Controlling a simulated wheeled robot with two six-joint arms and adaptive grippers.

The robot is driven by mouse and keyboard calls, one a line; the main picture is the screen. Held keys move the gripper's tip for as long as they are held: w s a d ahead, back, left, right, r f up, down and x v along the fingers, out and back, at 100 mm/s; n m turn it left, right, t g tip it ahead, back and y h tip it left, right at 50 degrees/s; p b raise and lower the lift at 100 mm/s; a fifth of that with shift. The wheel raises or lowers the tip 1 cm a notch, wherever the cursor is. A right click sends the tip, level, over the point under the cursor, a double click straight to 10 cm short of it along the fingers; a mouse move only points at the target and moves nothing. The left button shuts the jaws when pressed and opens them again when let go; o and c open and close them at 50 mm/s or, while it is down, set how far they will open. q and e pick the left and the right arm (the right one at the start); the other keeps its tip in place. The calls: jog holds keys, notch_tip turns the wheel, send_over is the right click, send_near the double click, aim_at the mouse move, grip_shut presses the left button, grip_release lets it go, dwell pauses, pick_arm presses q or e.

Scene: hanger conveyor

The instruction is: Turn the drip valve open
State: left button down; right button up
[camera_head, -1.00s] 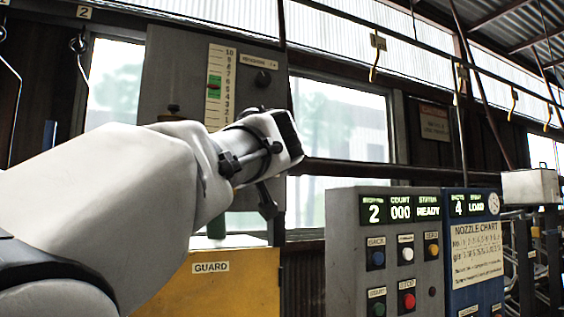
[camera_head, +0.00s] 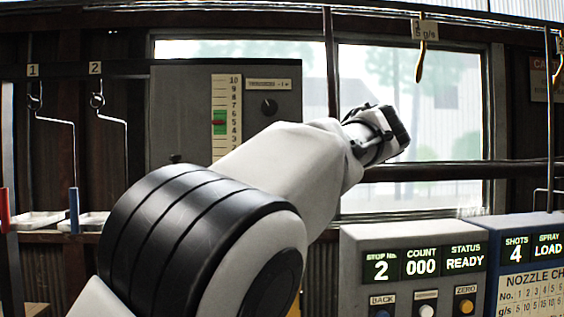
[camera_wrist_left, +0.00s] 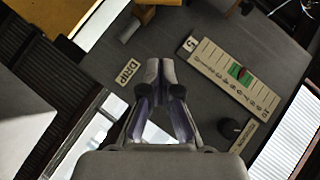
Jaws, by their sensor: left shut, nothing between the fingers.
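The grey panel (camera_head: 180,115) bears a numbered scale (camera_head: 226,95) with a green block and red marker, and a black knob (camera_head: 269,106). I cannot tell how the valve is turned. My left gripper (camera_wrist_left: 163,76) is shut and empty in front of the panel, right of the DRIP label. In the head view, my left gripper (camera_head: 382,132) shows against the window. My right gripper is out of view.
A grey control box (camera_head: 365,240) reads stop 2, count 000, READY. A blue box (camera_head: 510,230) with a nozzle chart stands right of it. Hooks numbered 1 (camera_head: 36,102) and 2 (camera_head: 97,101) hang at the left, near white trays (camera_head: 40,218). An overhead rail crosses the top.

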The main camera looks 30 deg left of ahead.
pick_arm(q)
jog(key=s+a+p+x, duration=0.1)
jog(key=s+p+x, duration=0.1)
jog(key=x, duration=1.1)
jog(key=shift+s+a+p, duration=0.3)
jog(key=shift+p, duration=0.45)
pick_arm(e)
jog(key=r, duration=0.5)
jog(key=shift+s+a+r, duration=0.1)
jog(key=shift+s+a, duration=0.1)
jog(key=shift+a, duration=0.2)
pick_arm(q)
jog(key=shift+a+f, duration=0.1)
jog(key=shift+a, duration=0.05)
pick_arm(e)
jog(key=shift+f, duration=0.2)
pick_arm(q)
jog(key=shift+s+a+h+b, duration=0.1)
jog(key=shift+s+h+b, duration=0.05)
jog(key=shift+h+b, duration=0.2)
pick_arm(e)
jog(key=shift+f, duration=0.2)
